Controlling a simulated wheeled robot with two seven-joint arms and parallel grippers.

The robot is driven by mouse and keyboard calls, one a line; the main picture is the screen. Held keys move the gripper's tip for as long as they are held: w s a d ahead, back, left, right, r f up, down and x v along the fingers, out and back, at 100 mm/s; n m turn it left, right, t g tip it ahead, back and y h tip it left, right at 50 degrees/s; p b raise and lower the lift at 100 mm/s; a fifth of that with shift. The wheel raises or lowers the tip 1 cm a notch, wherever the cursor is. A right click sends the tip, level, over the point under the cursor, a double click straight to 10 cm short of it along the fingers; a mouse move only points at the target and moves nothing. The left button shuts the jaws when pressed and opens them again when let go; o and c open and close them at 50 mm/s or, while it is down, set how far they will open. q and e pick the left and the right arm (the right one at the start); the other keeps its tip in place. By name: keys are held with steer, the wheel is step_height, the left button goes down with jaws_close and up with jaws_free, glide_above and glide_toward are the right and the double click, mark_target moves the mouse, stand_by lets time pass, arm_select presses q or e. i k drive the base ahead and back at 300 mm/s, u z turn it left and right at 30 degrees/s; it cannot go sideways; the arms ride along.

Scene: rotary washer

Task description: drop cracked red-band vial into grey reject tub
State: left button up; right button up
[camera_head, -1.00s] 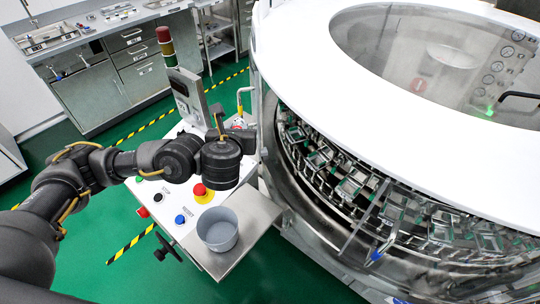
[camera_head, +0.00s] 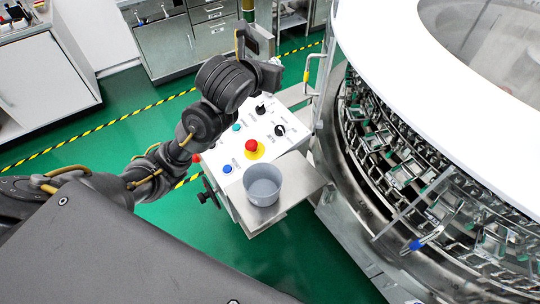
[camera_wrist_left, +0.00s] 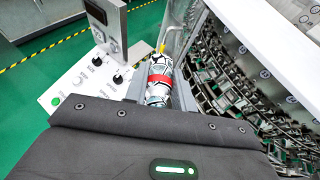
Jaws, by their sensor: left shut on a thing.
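The grey reject tub (camera_head: 263,188) stands upright on a metal side shelf by the control panel in the head view. Its visible inside looks empty. My left gripper (camera_head: 270,74) is above the far end of the panel, beyond the tub and apart from it; its fingers are mostly hidden by my wrist. In the left wrist view, my left gripper (camera_wrist_left: 160,92) is shut on the red-band vial (camera_wrist_left: 159,80), which has a white and dark patterned body with a red band round it. I cannot make out a crack. The tub is not seen in that view. My right gripper is not in view.
The control panel (camera_head: 222,160) has a red stop button (camera_head: 251,145) and black knobs. The rotary washer (camera_head: 375,90), with rows of metal holders, fills the right. A vertical handle (camera_head: 306,75) stands near my gripper. The green floor is clear on the left.

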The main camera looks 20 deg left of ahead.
mark_target(258, 191)
steer(key=u, duration=0.05)
steer(key=k, duration=0.9)
steer(key=u, duration=1.5)
steer(key=i, duration=1)
steer(key=z, duration=1.6)
